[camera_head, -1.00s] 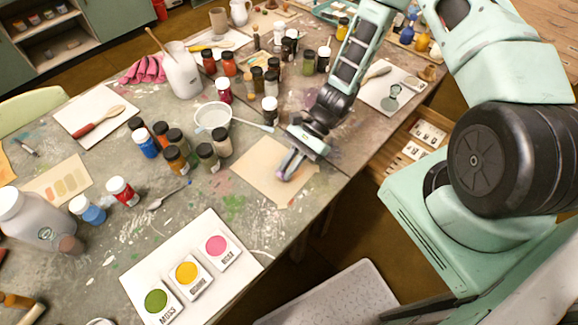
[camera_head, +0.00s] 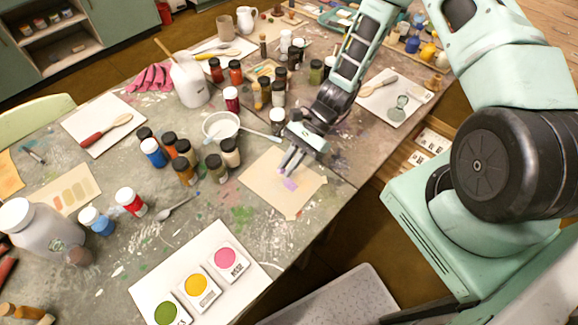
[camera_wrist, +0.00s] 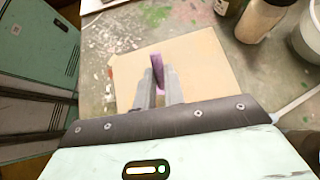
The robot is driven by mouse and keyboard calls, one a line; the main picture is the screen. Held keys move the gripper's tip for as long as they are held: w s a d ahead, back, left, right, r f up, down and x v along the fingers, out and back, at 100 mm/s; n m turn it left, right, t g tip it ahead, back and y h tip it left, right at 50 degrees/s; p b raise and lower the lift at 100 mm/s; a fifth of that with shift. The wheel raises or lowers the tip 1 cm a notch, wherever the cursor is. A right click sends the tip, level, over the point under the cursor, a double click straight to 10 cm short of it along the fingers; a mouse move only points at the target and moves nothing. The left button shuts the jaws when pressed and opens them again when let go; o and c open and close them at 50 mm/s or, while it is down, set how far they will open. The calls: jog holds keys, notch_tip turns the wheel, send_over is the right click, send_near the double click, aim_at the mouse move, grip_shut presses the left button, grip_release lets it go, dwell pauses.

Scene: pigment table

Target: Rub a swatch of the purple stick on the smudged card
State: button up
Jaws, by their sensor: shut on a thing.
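My gripper (camera_head: 288,168) is shut on the purple stick (camera_wrist: 157,66), which shows between the two grey fingers in the wrist view. The tan smudged card (camera_head: 303,198) lies flat near the table's front edge, under my fingertips. It also shows in the wrist view (camera_wrist: 205,70). A light purple patch (camera_head: 290,184) shows on the card just in front of the fingertips. The stick points down at the card; I cannot tell whether its tip touches. The fingers hide part of the stick.
Paint jars (camera_head: 217,168) and a white bowl (camera_head: 220,126) stand left of and behind the card. A spoon (camera_head: 176,204) lies between.

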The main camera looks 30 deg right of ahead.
jog(key=shift+r+p, duration=2.15)
jog(key=shift+r, duration=0.7)
